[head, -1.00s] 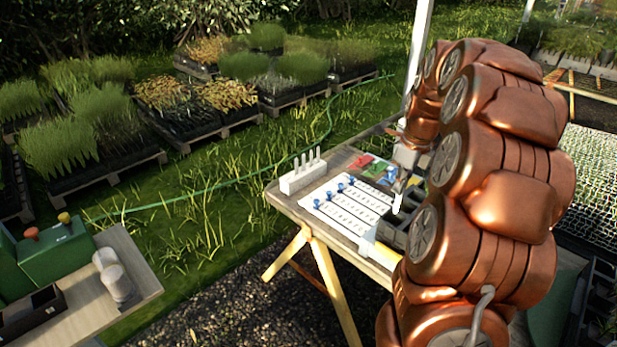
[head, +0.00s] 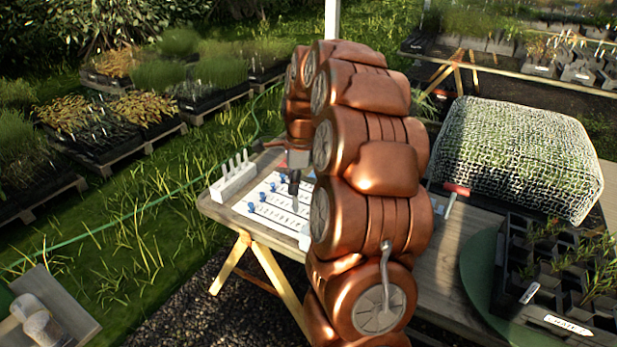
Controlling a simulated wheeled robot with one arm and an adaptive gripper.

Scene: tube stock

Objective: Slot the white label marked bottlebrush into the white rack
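The white rack (head: 232,185) is a small block at the back left corner of the wooden table, with several white labels standing upright in it. My gripper (head: 293,186) points down over the white board with blue pegs, a little to the right of the rack and apart from it. It is small and dark here, and I cannot tell whether its fingers are open or shut, or whether a label is between them. I cannot make out the bottlebrush label. My copper arm hides the middle of the table.
The white board (head: 262,221) with blue pegs and printed rows lies in front of the rack. On the right are a netted block (head: 520,150), a red-handled tool (head: 453,190), a black plant tray (head: 515,265) and a white tag (head: 568,325).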

